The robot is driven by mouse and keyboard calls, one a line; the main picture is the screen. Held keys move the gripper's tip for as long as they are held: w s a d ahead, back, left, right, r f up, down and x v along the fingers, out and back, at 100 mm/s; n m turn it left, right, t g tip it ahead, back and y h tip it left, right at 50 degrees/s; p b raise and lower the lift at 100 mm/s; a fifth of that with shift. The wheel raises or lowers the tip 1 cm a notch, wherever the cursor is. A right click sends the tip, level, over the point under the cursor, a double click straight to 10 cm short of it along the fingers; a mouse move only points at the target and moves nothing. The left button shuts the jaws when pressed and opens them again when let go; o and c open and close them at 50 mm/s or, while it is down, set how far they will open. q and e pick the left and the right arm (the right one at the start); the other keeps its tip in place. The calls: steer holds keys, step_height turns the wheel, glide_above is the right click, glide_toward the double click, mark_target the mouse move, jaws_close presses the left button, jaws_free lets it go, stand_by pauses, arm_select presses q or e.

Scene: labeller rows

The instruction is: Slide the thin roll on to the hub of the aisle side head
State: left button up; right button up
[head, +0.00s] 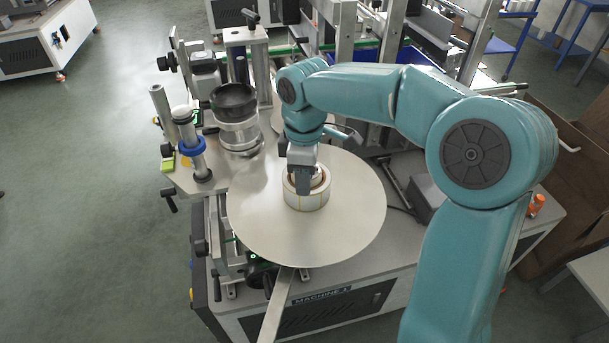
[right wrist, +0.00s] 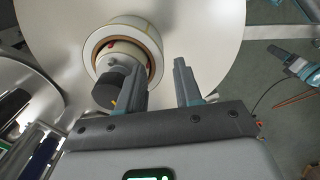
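A pale label roll (head: 306,198) sits at the centre of a large round plate (head: 352,222) on the near machine. In the right wrist view the roll (right wrist: 148,32) has a brown core and appears to be around the hub. A dark knob of the hub (right wrist: 112,88) sticks out through the core. My right gripper (head: 304,187) is over the roll in the head view. In the right wrist view its two fingers (right wrist: 163,88) are apart with nothing between them; one is close beside the knob, and contact is unclear.
Rollers and a black-topped cylinder (head: 237,118) stand left of the plate. A bar (head: 276,305) juts out at the front. Open floor (head: 80,200) lies left.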

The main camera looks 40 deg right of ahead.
steer(key=shift+w+d+r, duration=0.15)
steer(key=shift+w+r, duration=0.05)
steer(key=shift+r, duration=0.05)
step_height(320, 180, up, 16)
steer(key=p, duration=0.2)
steer(key=shift+s, duration=0.2)
steer(key=shift+f, duration=0.1)
stand_by(0.6)
